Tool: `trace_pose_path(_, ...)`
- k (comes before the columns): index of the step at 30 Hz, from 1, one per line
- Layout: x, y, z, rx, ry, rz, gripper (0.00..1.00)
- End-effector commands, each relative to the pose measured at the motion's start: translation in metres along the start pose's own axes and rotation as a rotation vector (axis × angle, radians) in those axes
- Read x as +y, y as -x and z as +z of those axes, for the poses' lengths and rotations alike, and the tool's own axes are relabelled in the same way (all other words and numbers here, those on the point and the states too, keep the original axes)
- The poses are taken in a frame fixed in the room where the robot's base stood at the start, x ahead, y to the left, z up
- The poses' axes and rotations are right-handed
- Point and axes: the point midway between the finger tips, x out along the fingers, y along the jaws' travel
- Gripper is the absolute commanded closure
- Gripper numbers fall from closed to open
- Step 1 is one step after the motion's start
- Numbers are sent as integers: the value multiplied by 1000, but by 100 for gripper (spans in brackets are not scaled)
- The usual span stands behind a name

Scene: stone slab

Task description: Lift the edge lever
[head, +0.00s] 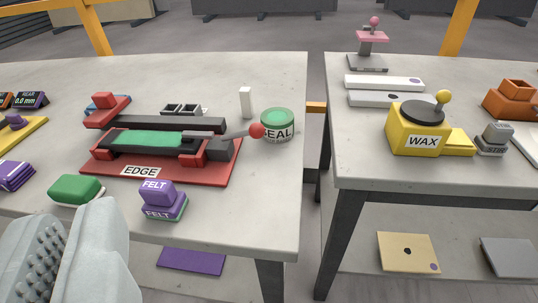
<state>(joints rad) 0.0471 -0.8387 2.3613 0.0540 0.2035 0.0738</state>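The edge lever is a grey rod with a red ball knob (256,130) on the right side of the edge fixture. It points right, nearly level, and its knob overlaps the seal tin in the picture. The edge fixture has a red base (225,172) labelled EDGE, black bars, red blocks and a green strip (150,139). It sits on the left table. My gripper (65,265) shows at the lower left corner, in front of the table and well away from the lever. A bumpy inner pad shows bare, so it looks open and empty; part of it is outside the picture.
A green SEAL tin (277,119) stands right beside the knob, with a white block (246,102) behind. Purple felt blocks (160,195) and a green block (76,189) lie along the front edge. A gap separates the right table, which holds a yellow WAX unit (400,135).

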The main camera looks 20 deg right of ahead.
Motion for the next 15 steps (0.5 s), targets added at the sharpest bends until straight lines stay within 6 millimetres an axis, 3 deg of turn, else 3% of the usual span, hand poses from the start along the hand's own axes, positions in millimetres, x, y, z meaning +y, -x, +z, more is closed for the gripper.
trace_pose_path(15,60,-93,18,-353,-549,196,100)
